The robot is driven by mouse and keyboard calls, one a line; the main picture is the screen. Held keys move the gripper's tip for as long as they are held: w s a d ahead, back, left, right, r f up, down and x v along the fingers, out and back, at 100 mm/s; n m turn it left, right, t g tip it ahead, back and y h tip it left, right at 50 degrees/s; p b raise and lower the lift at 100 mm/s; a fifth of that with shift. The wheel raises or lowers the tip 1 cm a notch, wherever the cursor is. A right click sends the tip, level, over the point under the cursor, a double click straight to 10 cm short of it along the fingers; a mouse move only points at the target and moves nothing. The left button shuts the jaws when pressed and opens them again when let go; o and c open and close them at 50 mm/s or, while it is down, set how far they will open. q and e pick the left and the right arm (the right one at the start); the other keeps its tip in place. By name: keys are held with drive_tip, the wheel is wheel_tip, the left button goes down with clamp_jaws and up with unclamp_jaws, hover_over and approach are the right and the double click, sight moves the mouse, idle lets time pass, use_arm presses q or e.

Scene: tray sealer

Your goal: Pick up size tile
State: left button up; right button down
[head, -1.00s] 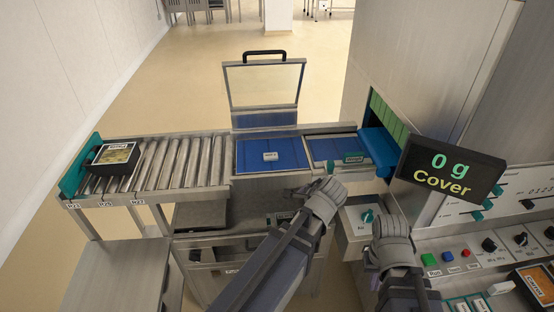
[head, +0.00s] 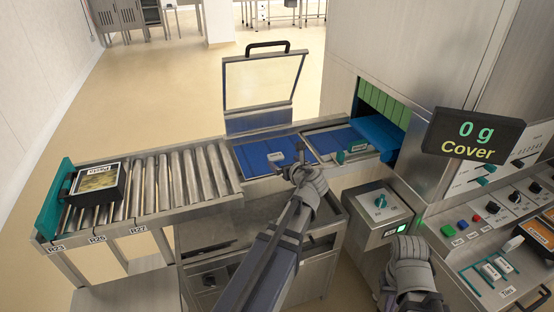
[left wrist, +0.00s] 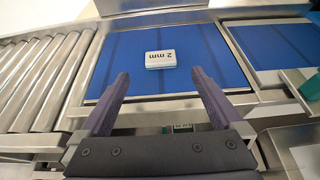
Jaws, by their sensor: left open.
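A small white tile (head: 276,156) with a pale green base lies flat on the blue infeed belt (head: 255,163). In the left wrist view the tile (left wrist: 161,59) reads "2 mm", upside down. My left gripper (head: 297,172) is open at the near edge of the belt, just right of the tile and nearer to me in the head view. In the left wrist view its two fingers (left wrist: 160,76) point at the tile, which lies beyond the tips and between their lines, untouched. My right gripper (head: 410,252) is at the lower right; its fingers are unclear.
A roller conveyor (head: 165,180) with a black packed tray (head: 97,184) lies to the left. A raised clear lid (head: 262,82) stands behind the belt. A second blue belt section (head: 335,141) leads into the machine. Two more white tiles (head: 490,272) lie on the control panel, near a "Cover" display (head: 472,138).

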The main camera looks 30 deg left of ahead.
sight(276, 156)
use_arm(q)
drive_tip(key=shift+b+x, duration=0.4)
drive_tip(key=shift+x, duration=0.9)
drive_tip(key=x, duration=0.1)
drive_tip(key=b+x, duration=0.1)
drive_tip(key=x, duration=0.1)
drive_tip(key=b+x, duration=0.1)
drive_tip(key=x, duration=0.1)
drive_tip(key=shift+f, duration=0.3)
drive_tip(key=shift+s+r, duration=0.1)
drive_tip(key=shift+c, duration=0.5)
drive_tip(key=c, duration=1.2)
drive_tip(key=shift+r, duration=0.1)
drive_tip(key=shift+c, duration=0.2)
wheel_tip(276, 156, up, 10)
drive_tip(key=p, duration=1)
